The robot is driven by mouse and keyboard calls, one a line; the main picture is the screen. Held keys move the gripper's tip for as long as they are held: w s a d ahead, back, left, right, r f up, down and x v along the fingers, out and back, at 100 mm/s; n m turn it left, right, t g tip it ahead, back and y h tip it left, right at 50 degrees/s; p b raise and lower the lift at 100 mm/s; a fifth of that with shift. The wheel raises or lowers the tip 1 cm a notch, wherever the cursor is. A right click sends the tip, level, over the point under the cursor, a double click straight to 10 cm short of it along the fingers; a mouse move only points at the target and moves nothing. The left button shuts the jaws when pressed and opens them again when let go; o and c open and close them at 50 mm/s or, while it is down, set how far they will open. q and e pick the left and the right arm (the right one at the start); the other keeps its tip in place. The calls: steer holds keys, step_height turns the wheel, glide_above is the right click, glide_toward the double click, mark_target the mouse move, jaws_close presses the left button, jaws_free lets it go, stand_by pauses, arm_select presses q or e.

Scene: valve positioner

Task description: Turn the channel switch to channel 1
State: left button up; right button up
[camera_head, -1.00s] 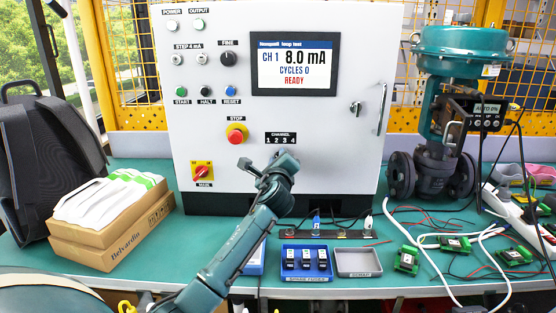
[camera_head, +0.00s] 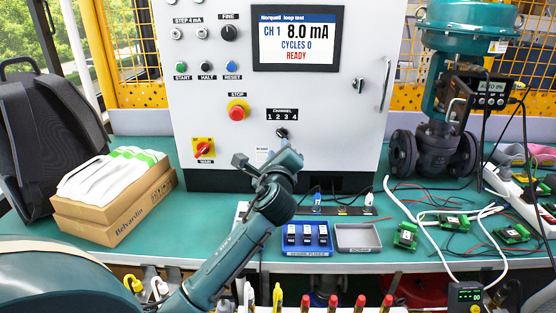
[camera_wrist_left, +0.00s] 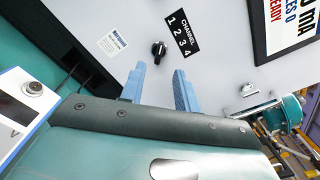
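The channel switch (camera_head: 282,133) is a small black knob on the white panel, below the "CHANNEL 1 2 3 4" label (camera_head: 282,114). The switch also shows in the left wrist view (camera_wrist_left: 158,49), just beyond the fingertips. Its exact pointing direction is too small to tell. The panel display (camera_head: 296,39) reads CH 1, 8.0 mA, CYCLES 0, READY. My left gripper (camera_head: 262,166) is in front of the panel, just below the switch. In the left wrist view its two blue fingers (camera_wrist_left: 159,69) are apart with nothing between them. My right gripper is not in view.
A red stop button (camera_head: 238,110) and a red-yellow main switch (camera_head: 203,149) are on the panel left of the gripper. A blue tray of fuses (camera_head: 307,251) and a grey scrap tray (camera_head: 357,250) sit on the bench below. The valve (camera_head: 435,150) stands at right.

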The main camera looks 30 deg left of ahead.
arm_select(q)
steer(key=v, duration=0.4)
stand_by(0.4)
